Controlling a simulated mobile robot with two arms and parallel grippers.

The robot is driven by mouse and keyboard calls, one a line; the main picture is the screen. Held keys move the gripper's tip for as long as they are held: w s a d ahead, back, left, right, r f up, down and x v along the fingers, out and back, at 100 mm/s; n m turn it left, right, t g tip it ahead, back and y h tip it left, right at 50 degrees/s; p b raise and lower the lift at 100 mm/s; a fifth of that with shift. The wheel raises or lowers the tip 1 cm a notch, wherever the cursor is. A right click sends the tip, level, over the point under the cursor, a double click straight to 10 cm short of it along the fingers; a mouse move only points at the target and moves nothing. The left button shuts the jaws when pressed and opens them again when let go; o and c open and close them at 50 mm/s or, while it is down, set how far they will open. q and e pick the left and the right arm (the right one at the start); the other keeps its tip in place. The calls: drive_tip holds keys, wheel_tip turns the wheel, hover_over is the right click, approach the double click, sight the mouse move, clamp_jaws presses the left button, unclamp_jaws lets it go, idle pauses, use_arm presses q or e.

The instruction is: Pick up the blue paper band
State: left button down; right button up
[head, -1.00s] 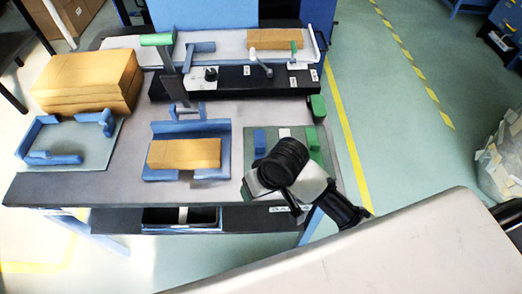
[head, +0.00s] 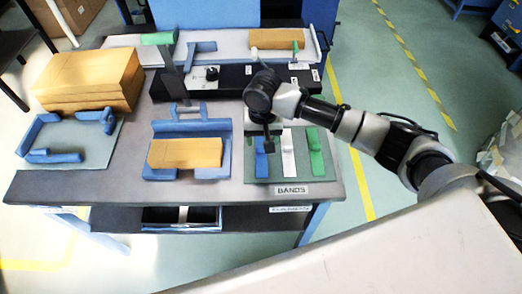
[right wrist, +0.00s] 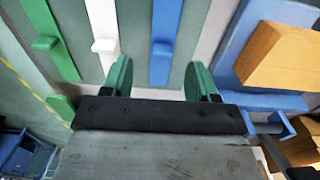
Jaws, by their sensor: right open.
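The blue paper band (head: 262,167) lies on the green board marked BANDS, at the left of a row of bands. In the right wrist view the blue band (right wrist: 165,38) is a long strip with a raised tab, lined up with the gap between my fingers. My right gripper (head: 268,143) is over the far part of the blue band in the head view and hides some of it. In the right wrist view its two green-padded fingers (right wrist: 158,78) are apart with nothing between them. My left gripper is not in view.
A white band (head: 288,155) and a green band (head: 316,155) lie to the right of the blue one. A blue fixture (head: 160,130) holding a kraft stack (head: 186,153) stands to the left. A black device (head: 225,82) lies behind the board.

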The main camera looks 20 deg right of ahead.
sight(261, 152)
drive_tip(key=f, duration=0.4)
drive_tip(key=w+f, duration=0.1)
drive_tip(key=f, duration=0.1)
drive_tip(key=shift+a, duration=0.1)
drive_tip(key=shift+r, duration=0.1)
drive_tip(key=c, duration=1)
drive_tip(key=shift+r, duration=0.1)
